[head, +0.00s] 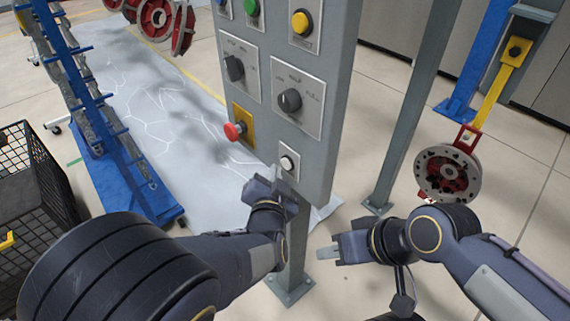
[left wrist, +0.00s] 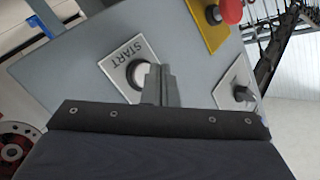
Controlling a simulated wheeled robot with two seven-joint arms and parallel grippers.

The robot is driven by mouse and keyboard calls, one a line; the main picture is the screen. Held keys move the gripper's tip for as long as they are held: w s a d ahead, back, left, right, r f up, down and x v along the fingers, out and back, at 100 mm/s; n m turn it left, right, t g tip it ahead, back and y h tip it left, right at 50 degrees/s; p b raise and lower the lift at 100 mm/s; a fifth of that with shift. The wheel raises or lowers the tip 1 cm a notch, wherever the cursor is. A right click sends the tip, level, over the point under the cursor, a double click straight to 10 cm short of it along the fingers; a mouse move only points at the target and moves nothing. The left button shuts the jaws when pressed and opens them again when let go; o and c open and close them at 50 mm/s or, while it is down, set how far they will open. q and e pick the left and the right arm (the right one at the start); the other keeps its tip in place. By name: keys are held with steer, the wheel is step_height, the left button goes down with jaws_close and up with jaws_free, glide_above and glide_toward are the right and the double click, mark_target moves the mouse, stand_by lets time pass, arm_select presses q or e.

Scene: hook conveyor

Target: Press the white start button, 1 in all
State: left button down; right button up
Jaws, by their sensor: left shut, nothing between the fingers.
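The white start button (head: 287,163) sits on a small light plate at the bottom of the grey control panel (head: 313,175). In the left wrist view the button (left wrist: 140,75) is round and white, beside the word START on its plate. My left gripper (head: 276,175) is shut and empty, with its fingertips just in front of the button. In the left wrist view the fingers (left wrist: 160,86) overlap the button's edge; I cannot tell whether they touch it. My right gripper (head: 328,253) hangs right of the panel post, away from the button; its jaw opening is unclear.
A red mushroom button (head: 234,131) on a yellow plate is close to the upper left of the start button. Black rotary knobs (head: 289,100) are above. A hanging wheel-like part (head: 447,172) is at right, and a black crate (head: 40,190) at left.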

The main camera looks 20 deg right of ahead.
arm_select(q)
steer(key=shift+s+a+b, duration=0.2)
steer(key=shift+s+a, duration=0.1)
steer(key=shift+a, duration=0.5)
steer(key=shift+s+a+b, duration=0.15)
steer(key=shift+s+a, duration=0.1)
steer(key=shift+a, duration=0.5)
steer(key=shift+s+a+b, duration=0.2)
steer(key=shift+s+a, duration=0.1)
steer(key=shift+a, duration=0.5)
steer(key=s+a+r+n+g, duration=0.15)
steer(key=a+n+g, duration=0.5)
steer(key=a, duration=0.95)
steer(key=s+a+f+n+g+y, duration=0.2)
steer(key=s+a+n, duration=0.5)
steer(key=s+a, duration=0.9)
steer(key=s+y, duration=0.1)
steer(key=s, duration=0.2)
steer(key=shift+n+g, duration=0.35)
